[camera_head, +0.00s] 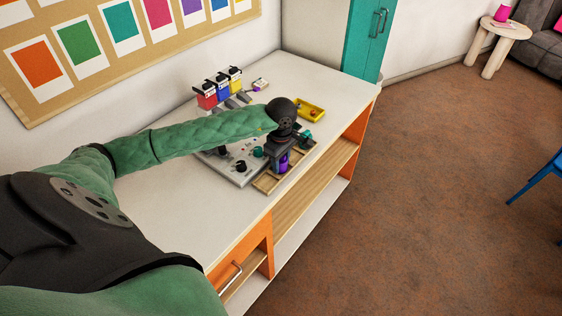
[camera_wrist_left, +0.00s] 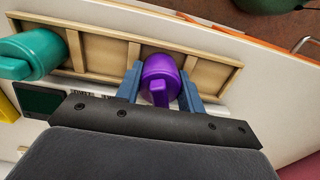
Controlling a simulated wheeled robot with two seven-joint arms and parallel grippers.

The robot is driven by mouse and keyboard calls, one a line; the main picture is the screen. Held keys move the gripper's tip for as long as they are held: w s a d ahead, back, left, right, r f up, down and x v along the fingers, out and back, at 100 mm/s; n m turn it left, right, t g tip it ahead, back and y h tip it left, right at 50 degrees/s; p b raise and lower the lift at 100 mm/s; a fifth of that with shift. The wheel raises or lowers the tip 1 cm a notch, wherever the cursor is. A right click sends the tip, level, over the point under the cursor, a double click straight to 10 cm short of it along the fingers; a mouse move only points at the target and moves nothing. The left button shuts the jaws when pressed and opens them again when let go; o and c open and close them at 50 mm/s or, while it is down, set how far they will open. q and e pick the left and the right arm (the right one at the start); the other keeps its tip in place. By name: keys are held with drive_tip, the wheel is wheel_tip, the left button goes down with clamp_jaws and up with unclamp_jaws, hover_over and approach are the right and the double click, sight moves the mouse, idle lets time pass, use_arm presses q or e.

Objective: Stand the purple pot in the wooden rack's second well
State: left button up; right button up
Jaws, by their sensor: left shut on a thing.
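My left gripper (camera_head: 283,158) is shut on the purple pot (camera_head: 283,165), which stands upright between its fingers. In the left wrist view the purple pot (camera_wrist_left: 161,80) sits between the blue fingertips, at a well near the right part of the wooden rack (camera_wrist_left: 105,55). I cannot tell whether its base rests in the well or is held just above it. In the head view the rack (camera_head: 265,184) lies along the table's front edge, partly hidden by the gripper. A teal pot (camera_wrist_left: 30,55) is at the rack's left end in the wrist view. My right gripper is out of view.
A grey board (camera_head: 236,174) with dark and teal knobs lies beside the rack. Red, blue and yellow containers (camera_head: 207,101) stand behind it. A yellow tray (camera_head: 312,107) is at the far end. The white tabletop (camera_head: 180,190) is clear on the near side.

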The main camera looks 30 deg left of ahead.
use_arm(q)
drive_tip(key=o, duration=1.5)
drive_tip(key=shift+r+p, duration=0.6)
drive_tip(key=shift+r, duration=2.9)
